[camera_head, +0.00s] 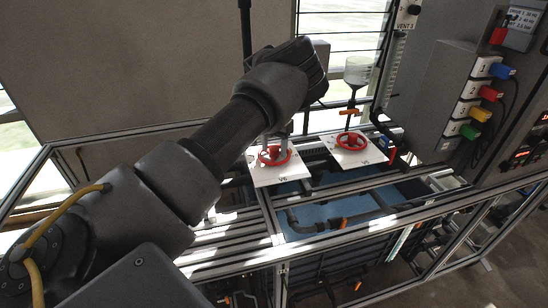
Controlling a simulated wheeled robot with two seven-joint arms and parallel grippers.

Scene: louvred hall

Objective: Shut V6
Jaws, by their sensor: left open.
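The V6 valve has a red handwheel (273,157) on a white plate (290,174) with the V6 label at its front edge. My left arm comes in from the left and crosses the view to above this wheel. My left gripper (277,141) points down at the red wheel and is open. I cannot tell whether the fingers touch the rim. My right gripper is out of view.
A second red handwheel (350,141) sits on another white plate to the right, with an orange-handled valve and clear funnel (357,75) behind it. A grey panel (445,95) with coloured plugs stands at the right. Metal frame rails surround a blue tank (345,212).

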